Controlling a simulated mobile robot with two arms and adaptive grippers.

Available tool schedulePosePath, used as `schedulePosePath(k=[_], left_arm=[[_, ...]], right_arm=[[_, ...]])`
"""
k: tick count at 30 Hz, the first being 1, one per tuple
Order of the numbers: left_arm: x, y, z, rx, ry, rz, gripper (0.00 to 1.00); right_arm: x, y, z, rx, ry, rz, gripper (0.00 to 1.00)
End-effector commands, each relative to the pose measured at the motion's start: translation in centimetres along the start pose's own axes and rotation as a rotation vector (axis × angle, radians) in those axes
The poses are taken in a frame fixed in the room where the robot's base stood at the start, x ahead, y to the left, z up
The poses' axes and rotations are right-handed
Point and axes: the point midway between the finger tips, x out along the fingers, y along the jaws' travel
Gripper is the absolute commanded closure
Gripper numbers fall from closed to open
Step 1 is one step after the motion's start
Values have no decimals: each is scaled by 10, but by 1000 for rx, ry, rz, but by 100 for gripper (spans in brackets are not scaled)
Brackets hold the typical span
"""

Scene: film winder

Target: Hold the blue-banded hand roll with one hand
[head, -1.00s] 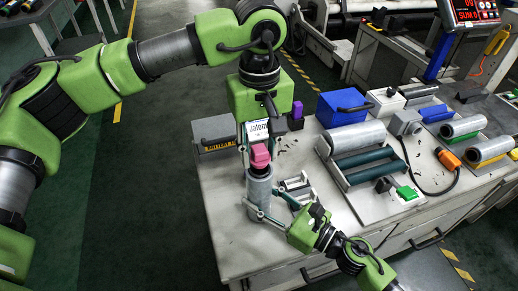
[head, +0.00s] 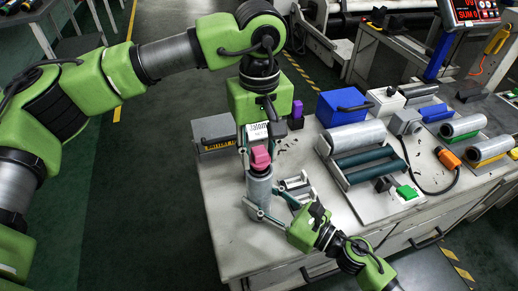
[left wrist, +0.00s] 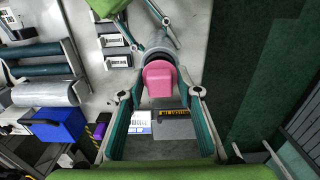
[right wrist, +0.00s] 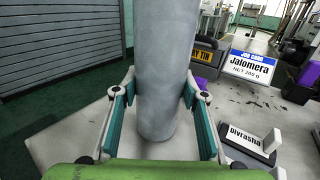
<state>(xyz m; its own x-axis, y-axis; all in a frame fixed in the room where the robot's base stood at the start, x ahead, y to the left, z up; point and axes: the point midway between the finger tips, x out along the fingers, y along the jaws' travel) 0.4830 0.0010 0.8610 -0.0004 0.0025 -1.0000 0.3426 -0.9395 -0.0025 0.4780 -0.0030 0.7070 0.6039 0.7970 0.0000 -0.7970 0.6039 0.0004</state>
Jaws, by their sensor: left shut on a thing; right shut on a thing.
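A grey roll (head: 259,187) stands upright near the table's left edge; it also shows in the right wrist view (right wrist: 162,70). No blue band is visible on it. A pink block (head: 260,157) sits at its top, and shows in the left wrist view (left wrist: 159,79) with a dark ring behind it. My left gripper (head: 258,149) points down from above and is shut on the pink block. My right gripper (head: 264,204) reaches in from the lower right and is shut on the roll, a finger on each side. Part of the roll is hidden by the fingers.
A job card (right wrist: 253,67) and a grey tin (head: 212,132) are behind the roll. Small labelled stands (head: 296,188) are close on its right. A blue box (head: 343,107), a roller frame (head: 370,169) and several other rolls (head: 462,127) fill the table to the right.

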Motion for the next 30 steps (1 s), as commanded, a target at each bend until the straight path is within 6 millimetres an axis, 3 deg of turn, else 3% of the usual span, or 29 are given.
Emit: schedulePosePath(k=[16,17,18,19,30], left_arm=[[14,0,0,-1,0,-1,91],[14,0,0,-1,0,-1,63],[14,0,0,-1,0,-1,53],[14,0,0,-1,0,-1,49],[11,0,0,-1,1,0,49]], right_arm=[[0,0,0,0,0,0,81],[0,0,0,0,0,0,81],[0,0,0,0,0,0,81],[0,0,0,0,0,0,81],[0,0,0,0,0,0,81]])
